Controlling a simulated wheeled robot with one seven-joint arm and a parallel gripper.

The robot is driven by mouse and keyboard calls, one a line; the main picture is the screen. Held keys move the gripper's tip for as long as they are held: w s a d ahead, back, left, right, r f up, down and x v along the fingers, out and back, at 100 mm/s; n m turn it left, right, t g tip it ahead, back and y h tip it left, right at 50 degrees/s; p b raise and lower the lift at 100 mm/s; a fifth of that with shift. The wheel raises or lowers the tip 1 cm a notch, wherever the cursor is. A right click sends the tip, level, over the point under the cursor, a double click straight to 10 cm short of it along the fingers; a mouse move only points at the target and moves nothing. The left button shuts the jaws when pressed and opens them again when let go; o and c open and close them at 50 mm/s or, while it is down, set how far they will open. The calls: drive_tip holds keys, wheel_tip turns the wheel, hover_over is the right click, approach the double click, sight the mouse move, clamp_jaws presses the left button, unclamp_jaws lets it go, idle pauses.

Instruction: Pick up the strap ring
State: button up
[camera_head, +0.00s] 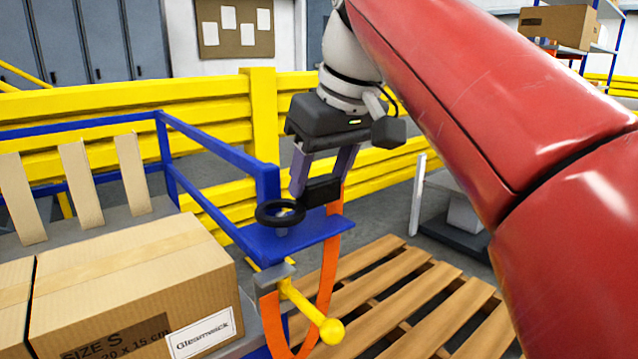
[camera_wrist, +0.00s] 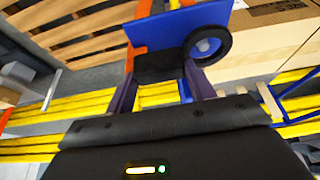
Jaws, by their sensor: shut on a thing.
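The strap ring (camera_head: 329,265) is an orange band curving down in a loop, with a black block (camera_head: 322,191) at its top. My gripper (camera_head: 321,187) is shut on this black block, one finger on each side. The wrist view also shows the block (camera_wrist: 160,66) between the fingers, with a short piece of the orange strap (camera_wrist: 136,54) beside it. The loop hangs beside the blue plate (camera_head: 305,236), and its lower part passes behind a yellow lever (camera_head: 309,307). I cannot tell whether the strap touches the plate or the lever.
A black wheel (camera_head: 280,213) with a grey hub sits on the blue plate, close left of my gripper. Blue rails (camera_head: 212,192) and a cardboard box (camera_head: 140,275) stand to the left. A wooden pallet (camera_head: 410,300) lies right. Yellow barriers (camera_head: 130,120) run behind.

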sight(318, 181)
wheel_tip(318, 181, up, 7)
drive_tip(key=shift+f, duration=0.15)
drive_tip(key=shift+r, duration=0.2)
drive_tip(key=shift+s+a+r, duration=0.1)
drive_tip(key=shift+a, duration=0.15)
drive_tip(key=s+a+f, duration=0.1)
drive_tip(key=s+a, duration=0.5)
drive_tip(key=a, duration=0.3)
drive_tip(key=shift+s+a+f, duration=0.15)
drive_tip(key=shift+s+a, duration=0.05)
drive_tip(key=shift+s, duration=0.05)
drive_tip(key=s+a+f, duration=0.1)
drive_tip(key=s+a, duration=0.5)
drive_tip(key=a, duration=0.4)
drive_tip(key=shift+s+f, duration=0.3)
drive_tip(key=shift+f, duration=0.05)
